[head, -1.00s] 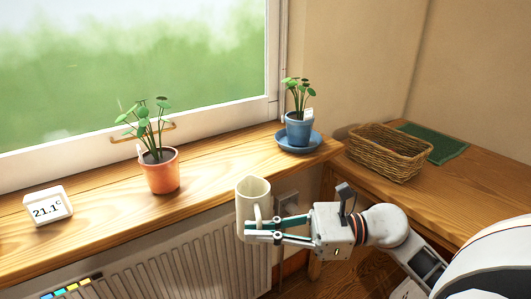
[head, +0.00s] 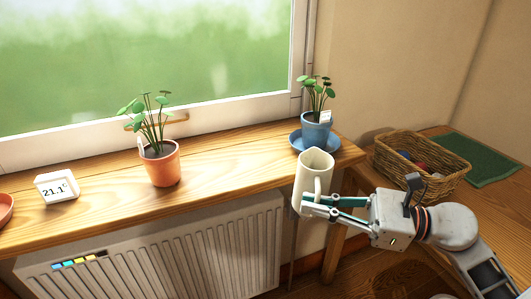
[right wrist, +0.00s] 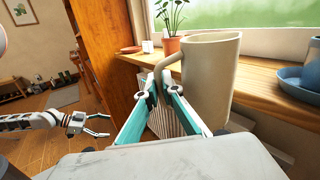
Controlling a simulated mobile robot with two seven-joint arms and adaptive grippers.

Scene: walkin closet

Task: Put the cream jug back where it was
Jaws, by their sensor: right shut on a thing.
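The cream jug (head: 311,184) is upright in the air at the sill's front edge in the head view, just in front of the blue plant pot. My right gripper (head: 313,204) is shut on its handle. The right wrist view shows the jug (right wrist: 208,85) large, with the fingers (right wrist: 158,90) closed at the handle. My left gripper (right wrist: 96,125) shows at the left of the right wrist view, jaws apart and empty. It is outside the head view.
Clear sill lies between the pots. A wicker basket (head: 420,180) and green cloth (head: 482,160) sit on the right-hand table. A radiator (head: 180,255) is below.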

